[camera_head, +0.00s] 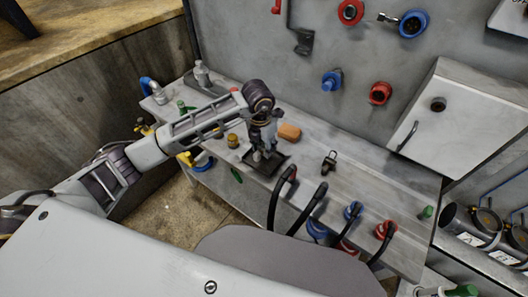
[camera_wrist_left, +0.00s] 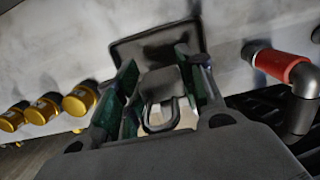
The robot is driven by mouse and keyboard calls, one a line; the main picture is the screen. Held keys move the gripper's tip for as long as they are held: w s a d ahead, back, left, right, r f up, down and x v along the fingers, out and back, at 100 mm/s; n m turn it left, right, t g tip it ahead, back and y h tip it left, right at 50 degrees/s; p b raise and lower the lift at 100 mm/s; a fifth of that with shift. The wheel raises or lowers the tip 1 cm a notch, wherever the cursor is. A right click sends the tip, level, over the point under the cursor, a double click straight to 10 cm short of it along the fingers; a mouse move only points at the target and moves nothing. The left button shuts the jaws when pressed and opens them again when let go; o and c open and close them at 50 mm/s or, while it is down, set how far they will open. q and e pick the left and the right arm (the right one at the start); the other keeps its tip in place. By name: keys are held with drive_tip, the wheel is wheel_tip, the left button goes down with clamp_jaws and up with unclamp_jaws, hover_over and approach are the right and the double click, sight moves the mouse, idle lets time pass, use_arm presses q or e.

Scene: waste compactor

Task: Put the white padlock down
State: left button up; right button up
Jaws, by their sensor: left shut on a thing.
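My left gripper (camera_head: 264,150) is over the bench, directly above a small black tray (camera_head: 277,170). In the left wrist view its two dark green fingers (camera_wrist_left: 160,92) are shut on a padlock. The padlock's U-shaped shackle (camera_wrist_left: 159,122) faces the camera, with a pale surface around it and a dark grey part above. The black tray also shows in the left wrist view (camera_wrist_left: 128,50), behind the padlock. I cannot tell whether the padlock touches the tray. My right gripper is not in view.
The grey bench (camera_head: 370,185) runs along the wall. An orange block (camera_head: 289,132) lies just right of the gripper, and a small black item (camera_head: 329,161) is further right. Black hoses (camera_head: 281,195) rise at the front edge. A yellow-brown jar (camera_head: 233,141) stands left of the gripper.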

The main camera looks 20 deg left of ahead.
sight(261, 147)
use_arm(q)
drive_tip(key=shift+f, duration=1.75)
drive_tip(key=shift+f, duration=0.15)
drive_tip(key=o, duration=1.2)
drive_tip(key=shift+c, duration=0.2)
drive_tip(key=r, duration=0.4)
drive_tip(key=s+r, duration=0.1)
drive_tip(key=r, duration=0.3)
drive_tip(key=r+b, duration=0.1)
drive_tip(key=r, duration=0.3)
drive_tip(key=shift+s+a+r, duration=0.1)
drive_tip(key=shift+s+a, duration=0.1)
drive_tip(key=shift+a, duration=0.05)
